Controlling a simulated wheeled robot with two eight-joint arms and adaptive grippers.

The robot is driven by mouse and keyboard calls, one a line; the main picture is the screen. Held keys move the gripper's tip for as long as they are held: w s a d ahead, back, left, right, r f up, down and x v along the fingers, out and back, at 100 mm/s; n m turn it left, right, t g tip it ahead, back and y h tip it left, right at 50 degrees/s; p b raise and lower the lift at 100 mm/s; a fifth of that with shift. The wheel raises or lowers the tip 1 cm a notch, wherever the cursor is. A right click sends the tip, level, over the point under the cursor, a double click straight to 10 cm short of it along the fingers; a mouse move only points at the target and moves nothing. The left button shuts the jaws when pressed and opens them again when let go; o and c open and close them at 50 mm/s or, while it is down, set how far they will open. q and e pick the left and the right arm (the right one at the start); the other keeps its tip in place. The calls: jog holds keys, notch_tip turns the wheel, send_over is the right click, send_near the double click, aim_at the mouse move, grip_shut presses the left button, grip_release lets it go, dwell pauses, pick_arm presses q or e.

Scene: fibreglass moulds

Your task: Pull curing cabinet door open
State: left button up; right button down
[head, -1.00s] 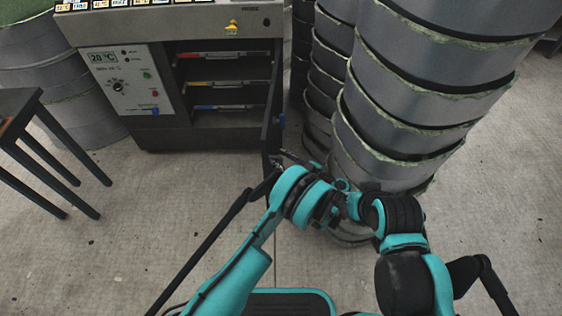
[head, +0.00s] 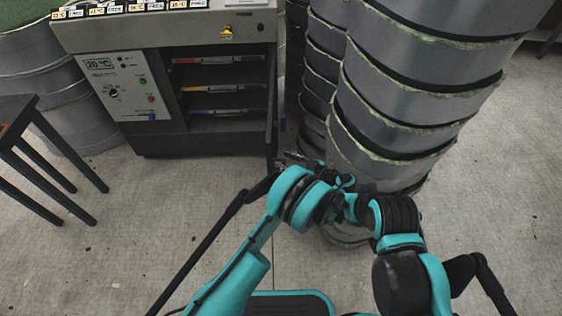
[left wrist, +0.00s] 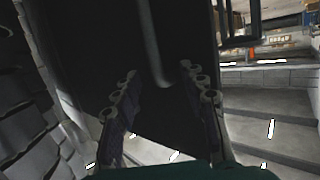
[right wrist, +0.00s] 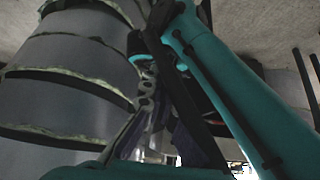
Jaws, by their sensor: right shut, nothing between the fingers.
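The curing cabinet (head: 165,35) stands at the upper left in the head view. Its door (head: 272,125) is swung out and seen nearly edge-on at the right side of the opening, so the shelves show. My left gripper (head: 288,160) is by the door's near lower end. In the left wrist view the dark door panel (left wrist: 95,40) fills the middle, with a bar-like handle (left wrist: 148,45) on it. The left fingers (left wrist: 157,75) are apart, and contact with the handle cannot be told. My right gripper (right wrist: 152,90) is shut and empty beside the grey stack.
Tall stacks of grey moulds (head: 400,100) stand close to the right of the door and my arms. A dark table (head: 40,150) is at the left, in front of grey drums (head: 85,110). The concrete floor before the cabinet is clear.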

pick_arm(q)
jog(key=d, duration=0.7)
jog(key=shift+w+f, duration=0.2)
jog(key=shift+w, duration=0.15)
